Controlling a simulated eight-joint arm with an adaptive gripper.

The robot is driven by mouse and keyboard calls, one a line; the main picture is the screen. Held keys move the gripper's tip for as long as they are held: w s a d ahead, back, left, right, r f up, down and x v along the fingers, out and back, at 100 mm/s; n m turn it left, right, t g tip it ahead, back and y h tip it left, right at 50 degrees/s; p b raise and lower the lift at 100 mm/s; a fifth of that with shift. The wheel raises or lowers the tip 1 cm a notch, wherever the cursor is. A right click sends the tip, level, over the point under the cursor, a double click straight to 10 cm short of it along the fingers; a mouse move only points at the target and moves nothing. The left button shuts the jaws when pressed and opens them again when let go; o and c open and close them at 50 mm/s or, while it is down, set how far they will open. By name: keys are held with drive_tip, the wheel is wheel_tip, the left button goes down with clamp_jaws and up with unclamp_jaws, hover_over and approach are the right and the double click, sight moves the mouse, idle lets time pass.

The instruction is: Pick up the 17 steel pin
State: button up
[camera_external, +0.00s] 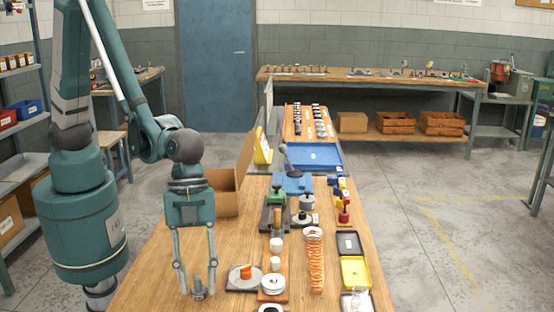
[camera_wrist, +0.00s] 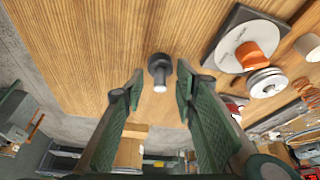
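The steel pin (camera_external: 198,285) is a small dark grey piece with a wider head, upright on the wooden bench near its left front part. In the wrist view the pin (camera_wrist: 159,70) lies at the upper middle, with its head and shaft showing. No number is readable on it. My gripper (camera_external: 197,291) points down over the bench, with one fingertip on each side of the pin. In the wrist view the green fingers of my gripper (camera_wrist: 160,80) are open, with a gap visible between each fingertip and the pin.
A grey plate with a white disc and an orange piece (camera_external: 245,272) stands close right of the pin. Beyond it are white spools (camera_external: 272,284), an orange coil (camera_external: 315,262) and a yellow tray (camera_external: 355,271). A cardboard box (camera_external: 224,204) stands behind. Bare wood lies left of the pin.

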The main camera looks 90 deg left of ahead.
sight(197, 277)
drive_tip(key=c, duration=0.8)
drive_tip(key=shift+o, duration=0.2)
drive_tip(key=shift+r+p, duration=0.65)
drive_tip(key=shift+r, duration=4.35)
